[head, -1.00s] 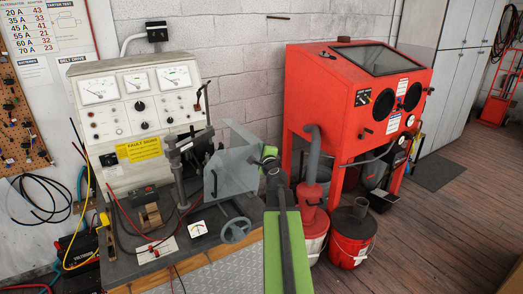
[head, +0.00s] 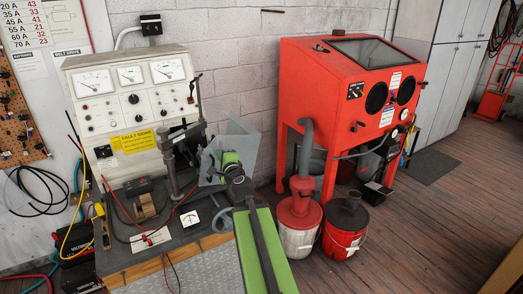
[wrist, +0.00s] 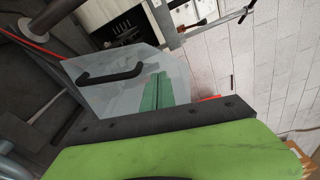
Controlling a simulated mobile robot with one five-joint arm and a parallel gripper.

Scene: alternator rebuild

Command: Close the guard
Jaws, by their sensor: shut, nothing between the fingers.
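The guard (head: 209,178) is a clear panel standing upright at the right end of the test bench. In the wrist view the guard (wrist: 95,96) carries a black bar handle (wrist: 110,72) on its face. My gripper (head: 230,161) is at the guard, its green and black end overlapping the panel. In the wrist view my gripper's green fingers (wrist: 157,93) lie together, shut and empty, over the right part of the panel. I cannot tell whether they touch it or which side they are on. The handle is apart from the fingers. My arm hides part of the bench end.
The test bench (head: 165,258) bears a meter console (head: 135,90), a dark clamp stand (head: 170,160), a handwheel (head: 222,220) and loose leads. A red blasting cabinet (head: 350,100) and two buckets (head: 346,228) stand to the right. The wooden floor (head: 440,215) is clear further right.

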